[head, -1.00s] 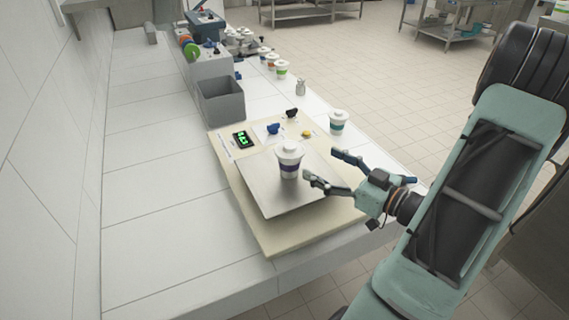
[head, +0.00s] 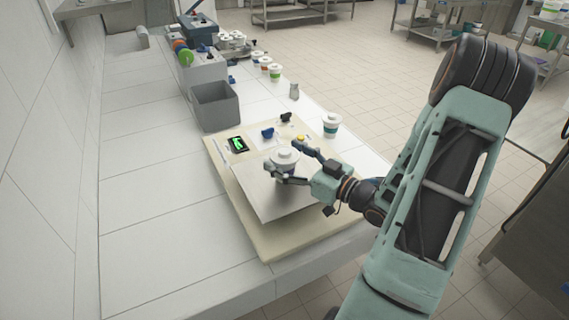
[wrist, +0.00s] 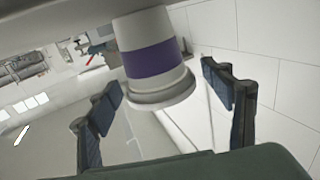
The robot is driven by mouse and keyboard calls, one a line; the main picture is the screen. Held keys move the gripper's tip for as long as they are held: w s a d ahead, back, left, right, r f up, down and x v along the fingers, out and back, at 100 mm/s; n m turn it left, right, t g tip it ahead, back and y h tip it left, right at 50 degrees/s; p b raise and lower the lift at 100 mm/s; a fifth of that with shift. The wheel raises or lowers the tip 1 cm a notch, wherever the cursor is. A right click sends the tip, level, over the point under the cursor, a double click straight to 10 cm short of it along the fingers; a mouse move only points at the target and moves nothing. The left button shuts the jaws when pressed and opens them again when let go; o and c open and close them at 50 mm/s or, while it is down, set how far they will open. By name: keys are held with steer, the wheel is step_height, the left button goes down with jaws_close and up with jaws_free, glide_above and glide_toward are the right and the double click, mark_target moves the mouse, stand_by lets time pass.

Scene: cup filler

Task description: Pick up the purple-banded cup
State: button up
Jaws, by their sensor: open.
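The purple-banded cup (head: 284,157) is white with a white lid and stands upright on the metal plate (head: 268,206) of the scale. Its purple band shows clearly in the wrist view (wrist: 150,60), where the cup appears upside down. My gripper (head: 294,163) is open at the cup, with one finger on its near side and one on its right side. In the wrist view the cup lies between the two fingers (wrist: 170,95), with gaps visible on both sides. In the head view the fingers hide the cup's lower part.
A teal-banded cup (head: 331,124) stands just behind my gripper. A grey bin (head: 215,106), a green display (head: 236,144) and blue, black and yellow knobs sit beyond the plate. A small shaker (head: 294,91) and several cups stand farther back. The counter's left side is clear.

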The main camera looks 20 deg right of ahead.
steer(key=shift+w, duration=0.15)
steer(key=c, duration=1.5)
